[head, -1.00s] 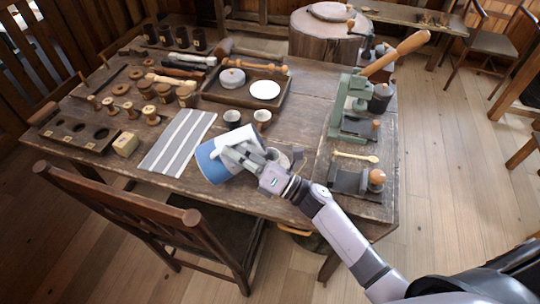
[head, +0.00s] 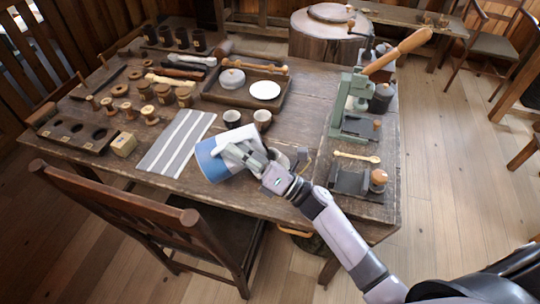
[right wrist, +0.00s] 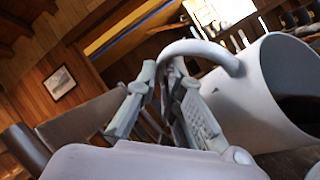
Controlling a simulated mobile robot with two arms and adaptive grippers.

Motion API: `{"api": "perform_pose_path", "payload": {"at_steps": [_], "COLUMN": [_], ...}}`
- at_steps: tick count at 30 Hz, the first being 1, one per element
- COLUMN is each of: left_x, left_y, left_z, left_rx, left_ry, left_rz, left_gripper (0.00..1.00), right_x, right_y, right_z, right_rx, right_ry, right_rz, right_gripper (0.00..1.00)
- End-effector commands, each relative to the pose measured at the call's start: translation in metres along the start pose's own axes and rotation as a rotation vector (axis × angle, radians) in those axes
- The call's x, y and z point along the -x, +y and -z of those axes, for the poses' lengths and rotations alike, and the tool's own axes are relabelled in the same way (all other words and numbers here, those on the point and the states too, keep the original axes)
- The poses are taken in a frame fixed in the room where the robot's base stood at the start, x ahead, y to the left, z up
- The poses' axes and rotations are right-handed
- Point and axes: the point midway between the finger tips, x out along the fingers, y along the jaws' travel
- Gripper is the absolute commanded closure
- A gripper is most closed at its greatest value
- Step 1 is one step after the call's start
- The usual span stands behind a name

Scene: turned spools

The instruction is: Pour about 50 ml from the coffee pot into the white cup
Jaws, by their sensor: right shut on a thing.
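The coffee pot (head: 209,162), blue and white, is tilted above the front part of the table in the head view. My right gripper (head: 250,153) is shut on its handle. The right wrist view shows the pot (right wrist: 275,95) with its round handle between the fingers of the gripper (right wrist: 170,95) and a dark inside. A white rounded thing (head: 279,157), perhaps the white cup, is partly hidden behind my right gripper. Two small pale cups (head: 232,117) (head: 262,117) with dark insides stand behind the pot. No stream of liquid is visible. My left gripper is not in view.
A striped cloth (head: 176,143) lies left of the pot. A tray (head: 216,95) with a white disc stands behind the cups. A green press (head: 349,108) stands on the right. Wooden spools (head: 150,114) stand at left. A chair (head: 130,205) is in front.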

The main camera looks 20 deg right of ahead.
Motion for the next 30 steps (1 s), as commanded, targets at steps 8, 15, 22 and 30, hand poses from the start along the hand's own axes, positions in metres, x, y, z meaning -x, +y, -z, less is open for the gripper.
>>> {"api": "perform_pose_path", "payload": {"at_steps": [8,15,22,30], "left_x": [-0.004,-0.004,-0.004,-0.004], "left_y": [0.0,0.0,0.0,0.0], "left_z": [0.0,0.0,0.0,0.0], "left_rx": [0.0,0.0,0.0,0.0], "left_ry": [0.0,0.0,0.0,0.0], "left_rz": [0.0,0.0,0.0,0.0], "left_gripper": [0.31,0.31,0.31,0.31], "right_x": [0.001,0.005,0.008,0.015], "right_y": [0.004,0.008,0.01,0.016], "right_z": [-0.005,-0.004,-0.003,-0.001], "right_rx": [-0.012,-0.013,-0.012,-0.013], "right_ry": [-0.019,-0.021,-0.021,-0.023], "right_rz": [-0.019,-0.02,-0.022,-0.025], "right_gripper": [1.0,1.0,1.0,1.0]}}
